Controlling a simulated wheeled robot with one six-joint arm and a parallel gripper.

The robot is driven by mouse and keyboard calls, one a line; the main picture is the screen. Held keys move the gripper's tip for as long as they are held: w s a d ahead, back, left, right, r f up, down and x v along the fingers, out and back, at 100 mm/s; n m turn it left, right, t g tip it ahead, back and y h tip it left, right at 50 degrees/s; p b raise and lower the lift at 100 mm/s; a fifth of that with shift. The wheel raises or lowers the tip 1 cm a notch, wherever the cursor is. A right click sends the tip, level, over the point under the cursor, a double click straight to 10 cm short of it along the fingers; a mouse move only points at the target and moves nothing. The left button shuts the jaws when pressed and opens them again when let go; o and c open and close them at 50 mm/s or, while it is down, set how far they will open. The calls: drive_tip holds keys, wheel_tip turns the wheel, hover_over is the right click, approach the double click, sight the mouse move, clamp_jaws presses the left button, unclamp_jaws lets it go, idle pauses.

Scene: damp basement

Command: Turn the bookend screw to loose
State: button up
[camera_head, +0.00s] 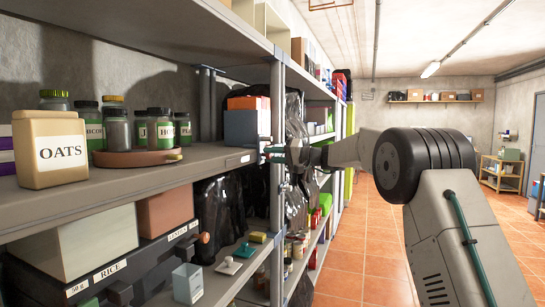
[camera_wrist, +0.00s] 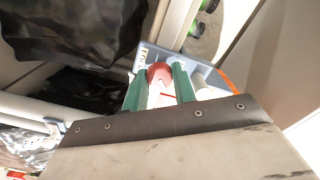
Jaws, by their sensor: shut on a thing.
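My gripper (camera_head: 271,154) is at the front edge of the middle shelf, near its right end in the head view. In the wrist view, its two green fingers (camera_wrist: 160,82) are shut on a rounded red knob (camera_wrist: 159,72), which looks like the bookend screw. Behind the knob is a blue-grey part (camera_wrist: 215,76) with a white area and a short red line. The fingers hide part of the knob. The bookend itself is hard to make out in the head view, and I cannot tell how far the screw is turned.
The middle shelf (camera_head: 110,190) holds an oats canister (camera_head: 48,148), several jars on a round brown turntable (camera_head: 137,158) and a blue box (camera_head: 240,128). A metal shelf upright (camera_head: 277,110) stands close to my gripper. The tiled floor (camera_head: 350,265) is clear.

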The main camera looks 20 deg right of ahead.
drive_tip(key=n, duration=0.4)
drive_tip(key=shift+n, duration=2.5)
drive_tip(key=o, duration=1)
drive_tip(key=v, duration=0.7)
drive_tip(key=shift+s+d, duration=0.25)
drive_tip(key=shift+d, duration=0.05)
